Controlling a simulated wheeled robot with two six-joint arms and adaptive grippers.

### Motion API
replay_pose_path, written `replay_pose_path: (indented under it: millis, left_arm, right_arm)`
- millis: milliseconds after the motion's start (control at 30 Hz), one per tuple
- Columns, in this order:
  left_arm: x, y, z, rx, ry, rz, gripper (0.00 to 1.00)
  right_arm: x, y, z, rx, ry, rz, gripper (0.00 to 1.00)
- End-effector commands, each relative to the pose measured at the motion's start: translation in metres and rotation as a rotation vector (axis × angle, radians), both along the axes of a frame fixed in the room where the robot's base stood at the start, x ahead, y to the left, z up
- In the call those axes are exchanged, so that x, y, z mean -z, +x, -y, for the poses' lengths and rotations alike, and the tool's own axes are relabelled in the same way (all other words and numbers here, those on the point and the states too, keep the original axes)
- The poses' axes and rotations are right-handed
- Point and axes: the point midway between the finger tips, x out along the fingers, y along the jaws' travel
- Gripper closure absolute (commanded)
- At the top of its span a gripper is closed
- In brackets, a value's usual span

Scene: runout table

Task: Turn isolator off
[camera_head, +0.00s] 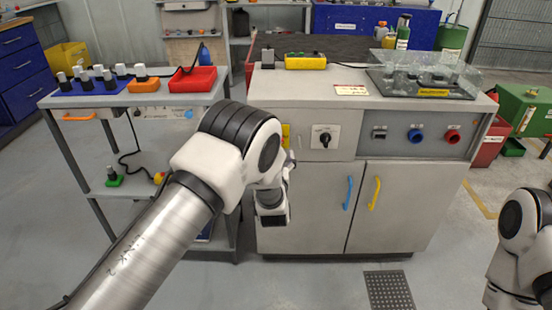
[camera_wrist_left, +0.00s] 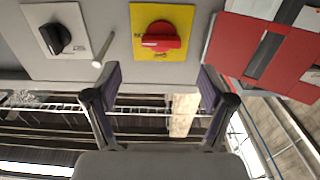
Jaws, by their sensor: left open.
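The isolator is a red rotary knob (camera_wrist_left: 161,36) on a yellow plate (camera_wrist_left: 178,20) in the left wrist view, its grip bar lying roughly across the picture. In the head view only a sliver of the yellow plate (camera_head: 286,134) shows on the grey cabinet front; my left arm hides the knob. My left gripper (camera_wrist_left: 158,84) is open and empty, its two fingertips below the knob in the wrist view and apart from it. My right arm shows at the right edge of the head view; its gripper is out of frame.
A black selector switch (camera_head: 325,137) on a white plate sits beside the isolator, also in the wrist view (camera_wrist_left: 55,38). A thin grey rod (camera_wrist_left: 104,50) sticks out between them. Blue (camera_head: 415,135) and red (camera_head: 452,136) round fittings are further right. A side table (camera_head: 90,99) stands left.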

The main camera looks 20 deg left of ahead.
Motion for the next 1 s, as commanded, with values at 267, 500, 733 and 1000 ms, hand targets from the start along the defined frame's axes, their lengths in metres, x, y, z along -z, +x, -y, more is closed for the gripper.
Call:
replay_pose_path:
  millis: [267, 500, 733, 1000]
  left_arm:
    - [0.0, 0.048, -0.016, -0.001, -0.001, -0.004, 0.18]
    - [0.0, 0.068, -0.021, 0.001, 0.0, -0.008, 0.18]
    - [0.0, 0.068, -0.021, 0.002, 0.0, -0.009, 0.39]
    - [0.0, 0.068, -0.021, 0.002, 0.0, -0.009, 0.78]
  right_arm:
    - [0.004, 0.0, 0.0, 0.0, 0.0, 0.001, 0.6]
    - [0.005, 0.0, 0.0, 0.001, 0.0, 0.001, 0.6]
    - [0.005, 0.0, 0.0, 0.001, 0.0, 0.001, 0.6]
    - [0.005, 0.0, 0.0, 0.001, 0.0, 0.001, 0.6]
